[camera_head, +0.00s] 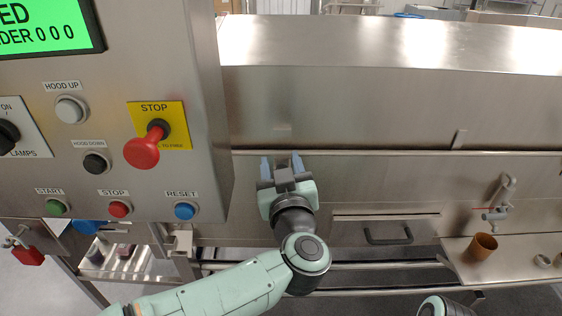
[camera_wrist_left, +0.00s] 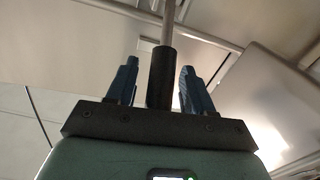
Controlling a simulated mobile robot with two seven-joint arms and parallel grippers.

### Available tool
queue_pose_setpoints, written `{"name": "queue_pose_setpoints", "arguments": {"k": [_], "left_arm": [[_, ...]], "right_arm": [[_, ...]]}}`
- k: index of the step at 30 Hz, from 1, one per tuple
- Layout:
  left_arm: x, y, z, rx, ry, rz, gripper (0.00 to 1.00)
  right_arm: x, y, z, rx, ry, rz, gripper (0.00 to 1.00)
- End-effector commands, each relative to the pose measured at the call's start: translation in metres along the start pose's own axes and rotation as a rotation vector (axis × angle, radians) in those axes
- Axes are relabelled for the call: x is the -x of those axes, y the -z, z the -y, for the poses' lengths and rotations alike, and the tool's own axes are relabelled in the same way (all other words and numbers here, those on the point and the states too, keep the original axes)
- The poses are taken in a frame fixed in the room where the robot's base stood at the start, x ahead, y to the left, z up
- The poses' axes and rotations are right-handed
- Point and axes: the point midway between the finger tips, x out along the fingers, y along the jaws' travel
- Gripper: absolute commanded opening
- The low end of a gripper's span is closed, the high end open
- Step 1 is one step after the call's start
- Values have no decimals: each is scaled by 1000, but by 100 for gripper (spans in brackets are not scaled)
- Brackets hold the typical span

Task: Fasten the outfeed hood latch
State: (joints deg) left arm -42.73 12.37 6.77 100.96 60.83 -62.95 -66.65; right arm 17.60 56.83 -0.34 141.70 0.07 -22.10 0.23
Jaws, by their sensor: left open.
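My left gripper (camera_head: 282,160) is open in front of the hood's lower edge, fingers pointing at the steel front. The steel hood (camera_head: 350,100) appears down, its lower edge along the seam above the front panel. In the left wrist view, a black cylindrical grip on a metal rod (camera_wrist_left: 162,78), likely the latch handle, stands between the open fingers (camera_wrist_left: 156,88). Gaps show on both sides, so the fingers are not closed on it. In the head view the gripper hides this handle. A small tab (camera_head: 459,140) sits on the hood edge further right. My right gripper is not in view.
A control panel (camera_head: 180,55) with a red stop knob (camera_head: 143,151) stands close on the left. A drawer handle (camera_head: 388,235) sticks out at the lower right. Further right are a metal tap-like fitting (camera_head: 497,205) and a brown cup (camera_head: 482,246) on a shelf (camera_head: 515,256).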

Motion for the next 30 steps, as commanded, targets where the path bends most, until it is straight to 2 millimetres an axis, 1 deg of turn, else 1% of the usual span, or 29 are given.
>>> {"name": "queue_pose_setpoints", "arguments": {"k": [3,11,12,13,14,15,16,17,25,30], "left_arm": [[-6,-1,0,-1,-1,1,52],[-8,0,0,-1,-1,0,52],[-8,0,0,-1,-1,0,45],[-7,0,0,-1,-1,0,35],[-7,0,0,-1,-1,0,26],[-7,0,0,-1,-1,0,13],[-7,0,0,-1,-1,0,3],[-7,0,0,-1,-1,0,0],[-7,-2,-2,1,-3,-11,0],[-7,-9,-12,5,-11,-51,0]], "right_arm": [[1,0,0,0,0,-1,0],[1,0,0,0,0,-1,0],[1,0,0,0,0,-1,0],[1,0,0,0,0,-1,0],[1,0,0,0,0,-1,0],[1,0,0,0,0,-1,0],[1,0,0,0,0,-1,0],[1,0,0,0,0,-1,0],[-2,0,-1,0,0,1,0],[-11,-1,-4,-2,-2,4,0]]}}
